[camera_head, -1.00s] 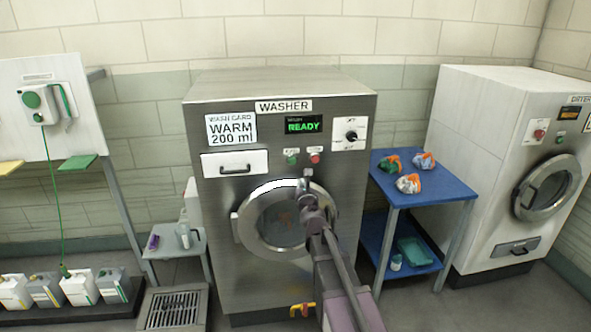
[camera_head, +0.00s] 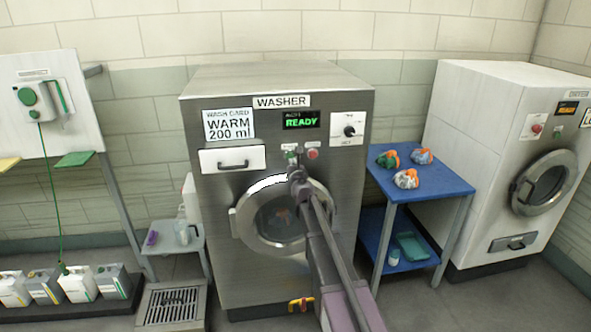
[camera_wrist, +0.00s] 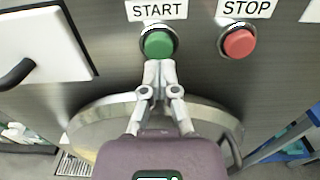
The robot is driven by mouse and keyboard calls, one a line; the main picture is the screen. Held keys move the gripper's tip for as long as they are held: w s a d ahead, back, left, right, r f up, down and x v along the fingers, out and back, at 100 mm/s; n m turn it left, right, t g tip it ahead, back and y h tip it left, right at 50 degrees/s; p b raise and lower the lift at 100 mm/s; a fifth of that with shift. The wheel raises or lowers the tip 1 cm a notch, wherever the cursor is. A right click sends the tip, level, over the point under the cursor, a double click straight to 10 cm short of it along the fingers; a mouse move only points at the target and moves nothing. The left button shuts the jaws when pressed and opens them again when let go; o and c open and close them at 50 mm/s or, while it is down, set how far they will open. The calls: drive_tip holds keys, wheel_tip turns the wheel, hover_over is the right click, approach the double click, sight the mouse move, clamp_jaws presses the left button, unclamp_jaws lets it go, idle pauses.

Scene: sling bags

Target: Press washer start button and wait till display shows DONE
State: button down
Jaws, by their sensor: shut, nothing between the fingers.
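The steel washer (camera_head: 200,220) stands in the middle of the head view, with its round door closed. Its display (camera_head: 301,120) reads READY in green. In the wrist view the green START button (camera_wrist: 159,42) sits under its label, and the red STOP button (camera_wrist: 237,42) is to its right. My gripper (camera_wrist: 160,66) is shut and empty, its fingertips just below the green button. I cannot tell whether they touch it. In the head view my gripper (camera_head: 294,160) partly covers the START button.
The white detergent drawer (camera_head: 233,160) is closed, left of the buttons. A blue table (camera_head: 440,187) with several cloth bundles stands right of the washer, and a white dryer (camera_head: 470,130) beyond it. A small side table (camera_head: 180,236) is at the left.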

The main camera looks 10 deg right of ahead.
sight(290, 156)
drive_tip(key=shift+w, duration=1.2)
